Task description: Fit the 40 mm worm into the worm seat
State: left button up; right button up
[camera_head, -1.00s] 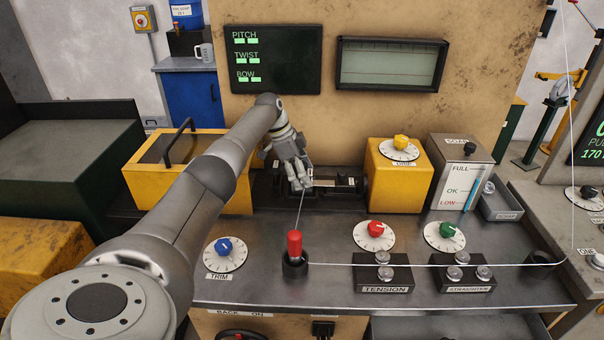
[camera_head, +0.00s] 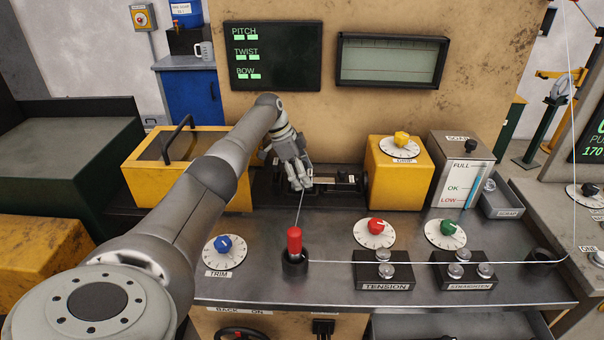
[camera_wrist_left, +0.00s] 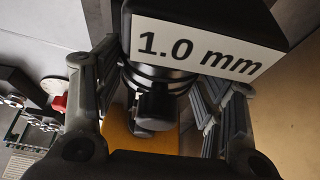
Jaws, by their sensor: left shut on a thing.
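My left gripper (camera_head: 300,185) reaches down over the dark assembly (camera_head: 338,184) at the back of the bench, which may hold the worm seat. I see no "40 mm" marking, so I cannot confirm that the held part is the worm. The seat itself cannot be made out behind the hand. My right gripper is not in view.
A red-topped post (camera_head: 294,242) stands in front of the hand, with a thin wire running from it rightward past the tension block (camera_head: 384,285). A yellow box with a handle (camera_head: 150,185) is left of the hand, a yellow dial box (camera_head: 400,185) right.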

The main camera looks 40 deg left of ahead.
pick_arm(q)
jog(key=o, duration=1.3)
jog(key=shift+o, duration=0.4)
jog(key=shift+r+p, duration=3.1)
jog(key=shift+r, duration=0.9)
